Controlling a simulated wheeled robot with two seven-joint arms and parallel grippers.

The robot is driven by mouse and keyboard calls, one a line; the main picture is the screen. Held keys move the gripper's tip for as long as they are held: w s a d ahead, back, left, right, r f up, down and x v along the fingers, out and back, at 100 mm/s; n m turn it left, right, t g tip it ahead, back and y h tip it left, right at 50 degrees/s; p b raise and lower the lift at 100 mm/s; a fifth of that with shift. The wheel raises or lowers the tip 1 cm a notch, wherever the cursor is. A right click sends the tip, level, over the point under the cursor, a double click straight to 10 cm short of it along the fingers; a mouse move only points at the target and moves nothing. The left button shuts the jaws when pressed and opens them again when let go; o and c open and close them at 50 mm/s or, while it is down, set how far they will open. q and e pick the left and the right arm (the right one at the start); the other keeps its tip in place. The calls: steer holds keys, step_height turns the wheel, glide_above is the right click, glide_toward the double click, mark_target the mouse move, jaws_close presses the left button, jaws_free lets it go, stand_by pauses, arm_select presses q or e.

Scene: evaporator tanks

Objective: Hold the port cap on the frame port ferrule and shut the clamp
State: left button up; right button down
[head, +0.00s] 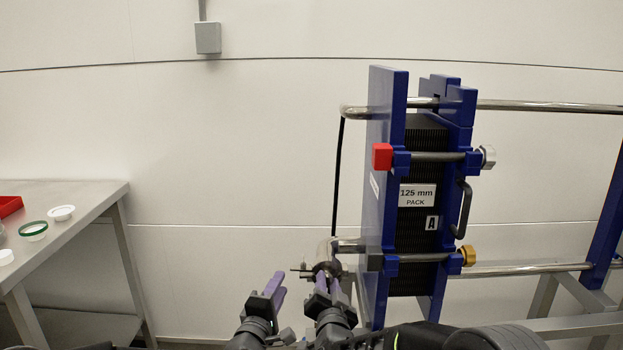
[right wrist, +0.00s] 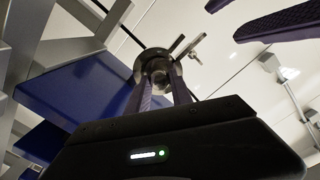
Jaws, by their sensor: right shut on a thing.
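The clamp (head: 326,266) is a dark ring with a bar and nut sticking out, at the end of the lower port pipe on the frame's left side. In the right wrist view the clamp (right wrist: 176,70) surrounds a shiny round part, which looks like the port cap (right wrist: 159,73). My right gripper (head: 328,284) is shut on this cap, its fingers (right wrist: 162,86) to either side. My left gripper (head: 277,284) is empty, left of the clamp; its fingers (right wrist: 255,18) stand apart. The ferrule is hidden. I cannot tell whether the clamp halves meet.
The blue press frame (head: 384,190) with its black plate pack (head: 421,215) stands just right of the grippers. A black hose (head: 338,180) runs down behind the clamp. A steel table (head: 85,215) with a red tray (head: 9,206) and white lids (head: 61,212) stands left. The space between is clear.

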steer(key=shift+w+r, duration=0.15)
steer(key=shift+r, duration=0.55)
steer(key=c, duration=1.6)
jaws_free()
steer(key=o, duration=0.5)
steer(key=shift+a+f, duration=0.1)
steer(key=shift+f, duration=0.15)
steer(key=shift+c, duration=0.2)
steer(key=shift+o, duration=0.4)
steer(key=shift+f, duration=0.15)
steer(key=shift+f, duration=0.1)
steer(key=s, duration=0.8)
steer(key=shift+r+b, duration=0.2)
steer(key=shift+b, duration=0.2)
